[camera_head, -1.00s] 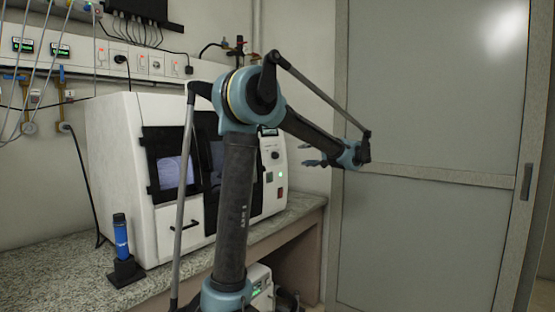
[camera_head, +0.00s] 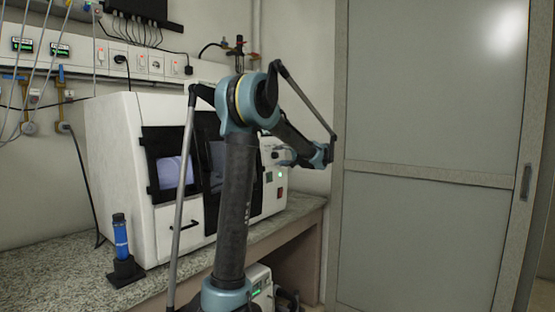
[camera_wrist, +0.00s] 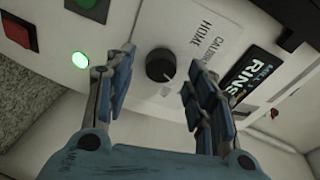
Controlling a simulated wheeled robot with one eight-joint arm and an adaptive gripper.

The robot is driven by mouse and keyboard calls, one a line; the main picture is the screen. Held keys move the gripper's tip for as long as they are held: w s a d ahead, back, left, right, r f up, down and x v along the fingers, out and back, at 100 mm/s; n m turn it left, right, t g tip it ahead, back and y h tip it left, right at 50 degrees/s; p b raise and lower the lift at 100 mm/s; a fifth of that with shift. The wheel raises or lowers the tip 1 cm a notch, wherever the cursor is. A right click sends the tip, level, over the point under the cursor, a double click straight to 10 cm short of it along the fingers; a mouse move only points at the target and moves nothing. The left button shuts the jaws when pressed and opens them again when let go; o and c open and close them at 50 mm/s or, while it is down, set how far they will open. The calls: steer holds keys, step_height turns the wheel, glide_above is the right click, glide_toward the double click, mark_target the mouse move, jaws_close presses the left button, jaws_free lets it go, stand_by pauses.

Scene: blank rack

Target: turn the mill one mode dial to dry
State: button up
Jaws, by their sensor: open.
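The black round dial (camera_wrist: 160,65) sits on the white panel in the wrist view, with a small pale mark near its lower right edge. Beside it is a dark display (camera_wrist: 240,80) showing "RINS", its end cut off. My gripper (camera_wrist: 161,72) is open, with one blue-padded finger on each side of the dial; I cannot tell whether either touches it. In the head view, my gripper (camera_head: 283,155) is at the right end of the white machine (camera_head: 115,170), by its control panel, and largely covers the dial.
A lit green button (camera_wrist: 80,59) and a red switch (camera_wrist: 18,32) are on the panel near my left finger. A blue tube in a black stand (camera_head: 121,240) is on the speckled counter (camera_head: 70,270). A large grey sliding door (camera_head: 430,230) is to the right.

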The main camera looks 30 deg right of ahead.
steer(key=shift+w+a+f, duration=0.1)
steer(key=shift+w+a, duration=0.15)
steer(key=shift+w, duration=0.45)
steer(key=shift+c, duration=0.5)
steer(key=c, duration=1)
steer(key=shift+m, duration=0.3)
steer(key=m, duration=0.3)
steer(key=shift+g, duration=0.3)
steer(key=shift+s+d+m+g, duration=0.1)
steer(key=shift+m+g, duration=0.3)
steer(key=shift+m, duration=1.7)
